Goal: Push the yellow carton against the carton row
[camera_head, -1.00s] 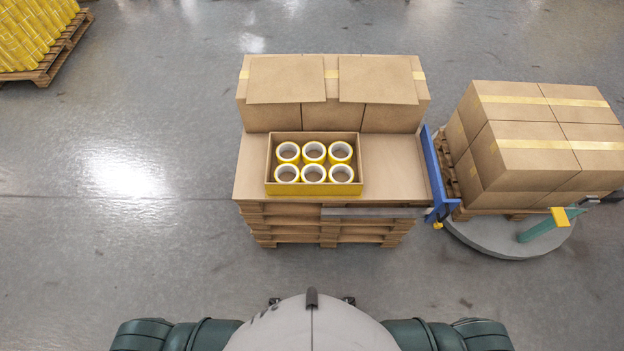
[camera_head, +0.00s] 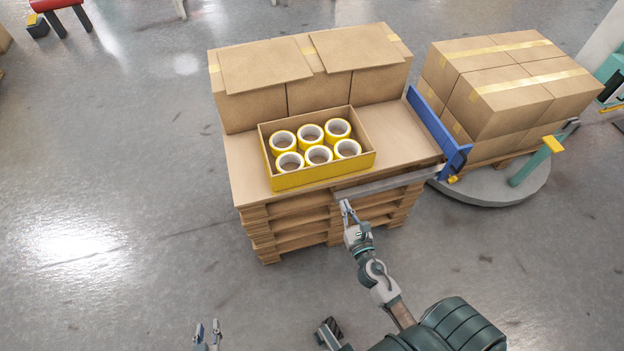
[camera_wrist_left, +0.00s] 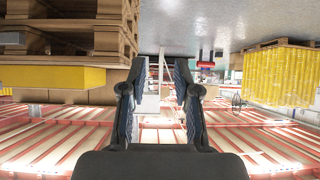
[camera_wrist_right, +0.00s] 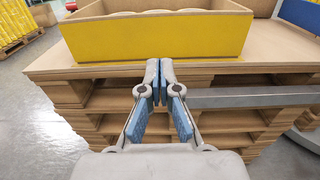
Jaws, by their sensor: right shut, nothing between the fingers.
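The yellow carton (camera_head: 322,175) is an open box with a yellow front, holding several yellow tape rolls (camera_head: 318,155). It sits on the cardboard-topped pallet stack (camera_head: 248,180), apart from its front edge. The carton row (camera_head: 318,94) of closed brown boxes stands behind it, with a gap at the left. My right gripper (camera_head: 345,206) is shut and empty at the stack's front edge. In the right wrist view its fingertips (camera_wrist_right: 160,68) are together before the carton's yellow front (camera_wrist_right: 155,38). My left gripper (camera_head: 207,329) is open and empty at the bottom, away from the stack; its spread fingers (camera_wrist_left: 160,72) also show in the left wrist view.
A blue bracket (camera_head: 438,130) with a grey bar (camera_head: 385,183) runs along the stack's right side and front edge. More brown cartons (camera_head: 510,85) stand on a round turntable (camera_head: 490,185) at the right.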

